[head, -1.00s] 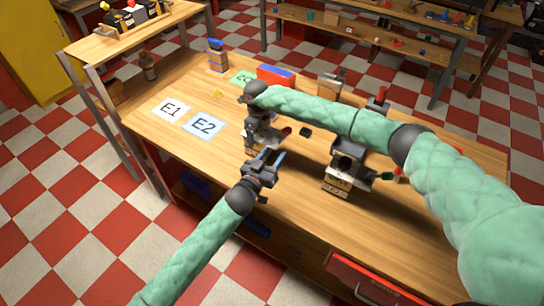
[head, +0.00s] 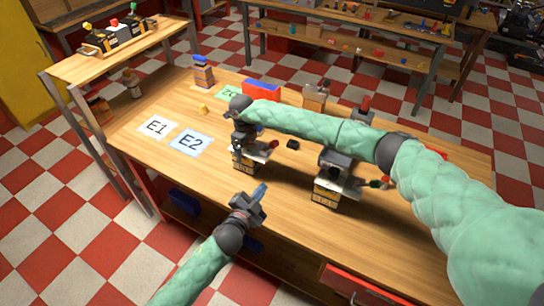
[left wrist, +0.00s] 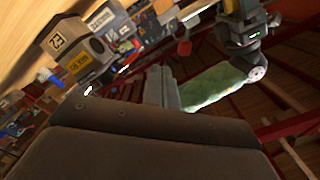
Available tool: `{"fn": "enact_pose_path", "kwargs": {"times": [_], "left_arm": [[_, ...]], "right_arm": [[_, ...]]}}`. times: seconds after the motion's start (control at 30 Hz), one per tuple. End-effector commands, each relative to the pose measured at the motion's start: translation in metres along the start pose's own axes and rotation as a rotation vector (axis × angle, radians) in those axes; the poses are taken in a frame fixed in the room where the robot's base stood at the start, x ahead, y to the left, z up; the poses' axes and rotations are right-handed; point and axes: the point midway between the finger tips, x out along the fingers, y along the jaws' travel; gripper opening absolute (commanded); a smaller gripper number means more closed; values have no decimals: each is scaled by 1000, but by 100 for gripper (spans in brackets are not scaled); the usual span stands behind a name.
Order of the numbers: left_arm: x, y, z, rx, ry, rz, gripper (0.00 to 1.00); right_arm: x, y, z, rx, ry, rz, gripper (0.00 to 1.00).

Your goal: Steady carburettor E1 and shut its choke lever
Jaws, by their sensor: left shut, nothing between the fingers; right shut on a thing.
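Carburettor E1 (head: 247,157) stands on the workbench, a dark body on a tan block, with a red-tipped lever (head: 273,144) at its right side. My right gripper (head: 240,122) comes down on its top and is shut on it, hiding part of the upper body. My left gripper (head: 260,192) is shut and empty. It is in front of E1, apart from it, near the bench's front edge. Whether the lever is fully shut is too small to tell.
White E1 card (head: 157,127) and blue E2 card (head: 190,142) lie at left. My right arm spans above.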

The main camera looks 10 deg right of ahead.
Motion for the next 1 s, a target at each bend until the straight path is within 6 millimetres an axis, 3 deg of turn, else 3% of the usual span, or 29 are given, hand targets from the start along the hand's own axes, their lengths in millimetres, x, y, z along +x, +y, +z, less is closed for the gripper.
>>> {"fn": "enact_pose_path", "kwargs": {"times": [0.7,1.0], "left_arm": [[-2,-6,-9,1142,-11,-38,0],[-2,-7,-9,1397,-17,-38,0]], "right_arm": [[0,0,0,0,0,0,53],[0,0,0,0,0,0,53]]}}
